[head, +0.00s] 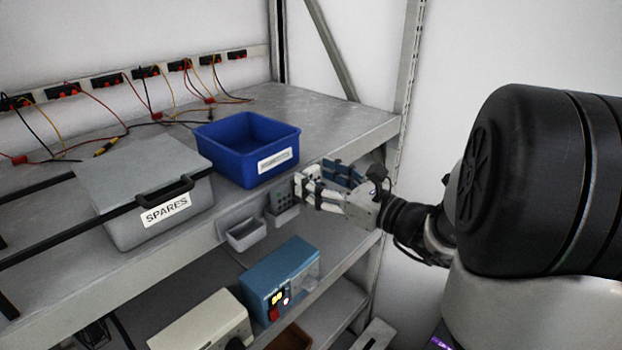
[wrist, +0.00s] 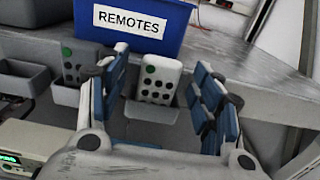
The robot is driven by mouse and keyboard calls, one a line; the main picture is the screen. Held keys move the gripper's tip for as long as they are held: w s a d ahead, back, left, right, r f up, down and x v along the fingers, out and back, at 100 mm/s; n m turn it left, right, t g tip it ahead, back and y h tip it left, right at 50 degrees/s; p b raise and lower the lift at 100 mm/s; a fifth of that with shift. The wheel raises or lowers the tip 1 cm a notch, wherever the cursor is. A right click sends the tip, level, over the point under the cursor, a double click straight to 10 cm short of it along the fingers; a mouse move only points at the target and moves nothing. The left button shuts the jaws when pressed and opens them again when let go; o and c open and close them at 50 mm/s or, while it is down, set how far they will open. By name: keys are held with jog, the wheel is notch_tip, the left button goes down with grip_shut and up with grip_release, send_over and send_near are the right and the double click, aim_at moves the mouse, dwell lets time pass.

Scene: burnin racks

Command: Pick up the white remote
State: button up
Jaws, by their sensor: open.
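The white remote (wrist: 159,78), with a green button and rows of dark buttons, stands upright in a small grey holder (wrist: 150,112) on the shelf's front edge. In the wrist view it lies between the blue-padded fingers of my gripper (wrist: 163,72), which is open with a gap on both sides. I cannot tell how far the fingertips reach past it. In the head view my gripper (head: 318,188) is at the shelf edge and largely hides the white remote. A greyer remote (wrist: 79,64) stands in another holder just left; it also shows in the head view (head: 282,199).
A blue bin (wrist: 165,45) labelled REMOTES sits on the shelf right behind the remotes. An empty grey holder (head: 246,234) is to the left. A grey SPARES box (head: 150,235) stands further left. A blue instrument (head: 283,277) and a beige one (head: 203,325) are on the shelf below.

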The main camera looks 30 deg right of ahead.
jog(key=shift+w+a+f, duration=0.1)
jog(key=shift+w+a, duration=0.05)
jog(key=shift+w, duration=0.35)
jog(key=shift+s, duration=0.1)
jog(key=c, duration=1.1)
